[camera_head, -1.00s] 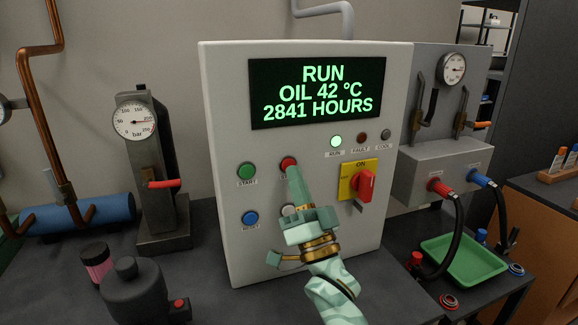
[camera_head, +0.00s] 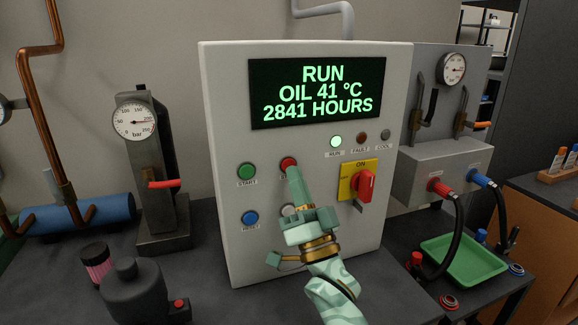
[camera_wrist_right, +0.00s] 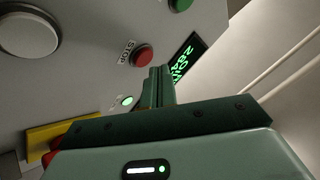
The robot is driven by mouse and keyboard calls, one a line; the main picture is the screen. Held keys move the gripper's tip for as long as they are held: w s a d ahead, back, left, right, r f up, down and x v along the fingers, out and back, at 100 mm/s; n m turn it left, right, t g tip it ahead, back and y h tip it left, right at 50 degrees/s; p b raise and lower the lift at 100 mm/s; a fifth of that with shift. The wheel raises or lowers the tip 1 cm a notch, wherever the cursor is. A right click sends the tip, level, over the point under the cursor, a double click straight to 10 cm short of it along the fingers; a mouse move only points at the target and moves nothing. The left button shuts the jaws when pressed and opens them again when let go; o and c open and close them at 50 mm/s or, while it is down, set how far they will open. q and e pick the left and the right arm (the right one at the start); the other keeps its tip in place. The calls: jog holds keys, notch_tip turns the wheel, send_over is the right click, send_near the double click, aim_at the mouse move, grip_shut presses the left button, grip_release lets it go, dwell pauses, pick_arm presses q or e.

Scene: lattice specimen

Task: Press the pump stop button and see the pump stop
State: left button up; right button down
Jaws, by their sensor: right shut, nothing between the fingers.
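The red stop button (camera_head: 288,163) is on the grey control panel (camera_head: 225,120), right of the green start button (camera_head: 247,171). My right gripper (camera_head: 292,172) is shut and empty, its fingertips just below the stop button in the head view and covering its label. In the right wrist view the red button (camera_wrist_right: 143,56) with its STOP label shows beyond the fingertips (camera_wrist_right: 160,72). Whether they touch it I cannot tell. The display (camera_head: 318,92) reads RUN, OIL 41 °C, 2841 HOURS, and the run lamp (camera_head: 336,141) glows green. My left gripper is not in view.
A blue reset button (camera_head: 250,218) and a partly hidden white button sit below. A red switch (camera_head: 366,184) on a yellow plate reads ON to the right. A gauge stand (camera_head: 160,200) is left of the panel; a green tray (camera_head: 463,262) is at the right.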

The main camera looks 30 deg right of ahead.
jog(key=shift+w, duration=0.15)
dwell(0.8)
jog(key=shift+w+d, duration=0.1)
jog(key=shift+w, duration=0.15)
jog(key=shift+w+d+p, duration=0.1)
jog(key=shift+w+p, duration=0.2)
jog(key=shift+w, duration=0.05)
dwell(0.5)
dwell(0.4)
jog(key=shift+s+a+p, duration=0.2)
jog(key=shift+s+p, duration=0.3)
jog(key=shift+s, duration=0.3)
